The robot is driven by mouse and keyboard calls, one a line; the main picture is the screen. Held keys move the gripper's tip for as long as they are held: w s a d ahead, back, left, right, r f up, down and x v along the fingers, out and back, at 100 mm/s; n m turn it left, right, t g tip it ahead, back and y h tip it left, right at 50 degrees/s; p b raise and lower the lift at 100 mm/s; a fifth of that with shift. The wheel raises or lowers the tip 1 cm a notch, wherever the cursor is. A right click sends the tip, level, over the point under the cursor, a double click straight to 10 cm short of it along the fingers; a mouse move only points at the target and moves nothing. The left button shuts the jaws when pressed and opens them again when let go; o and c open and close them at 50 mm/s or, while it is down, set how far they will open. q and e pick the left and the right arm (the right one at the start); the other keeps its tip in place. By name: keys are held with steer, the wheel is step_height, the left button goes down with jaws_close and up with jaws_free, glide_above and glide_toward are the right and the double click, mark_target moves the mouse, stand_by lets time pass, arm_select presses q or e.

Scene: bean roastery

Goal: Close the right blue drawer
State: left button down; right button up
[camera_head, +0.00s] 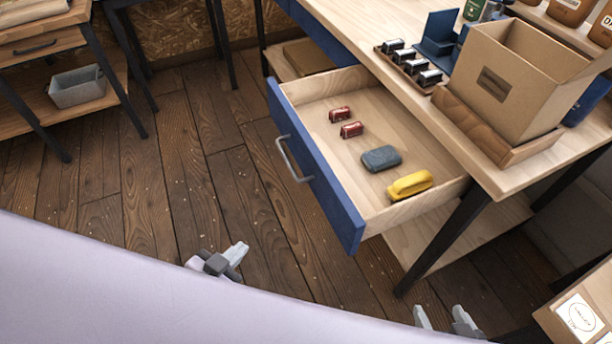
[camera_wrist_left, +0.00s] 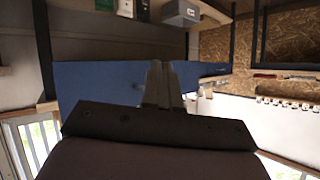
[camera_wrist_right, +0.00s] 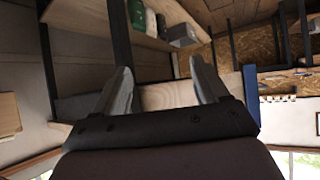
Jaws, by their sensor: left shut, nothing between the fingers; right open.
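The right blue drawer (camera_head: 318,185) is pulled out from the wooden table in the head view, with a grey bar handle (camera_head: 292,160) on its front. Inside it lie two small red items (camera_head: 345,121), a grey-blue block (camera_head: 381,158) and a yellow item (camera_head: 409,184). My left gripper (camera_head: 240,252) is shut and empty, apart from the drawer front, lower left of it. In the left wrist view the blue front (camera_wrist_left: 95,85) lies beyond its closed fingers (camera_wrist_left: 158,70). My right gripper (camera_head: 442,316) is open and empty, below and right of the drawer.
The tabletop (camera_head: 400,88) holds an open cardboard box (camera_head: 515,75) and a tray of small jars (camera_head: 410,66). A black table leg (camera_head: 440,240) stands right of the drawer. Bare wooden floor (camera_head: 180,170) lies left of the drawer. A shelf unit (camera_head: 60,115) stands at far left.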

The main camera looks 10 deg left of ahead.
arm_select(q)
steer(key=w+a+r+m+t+h+b, duration=0.1)
steer(key=w+r+m+t+h+b, duration=0.15)
steer(key=w+m, duration=0.35)
steer(key=m+g+h+b, duration=0.4)
steer(key=m+h, duration=0.5)
steer(key=m, duration=0.9)
glide_toward(322, 192)
steer(key=shift+t, duration=0.25)
steer(key=x, duration=0.6)
steer(key=shift+w+d+f, duration=0.1)
steer(key=shift+w+d, duration=0.05)
steer(key=shift+d, duration=0.25)
steer(key=shift+d, duration=0.1)
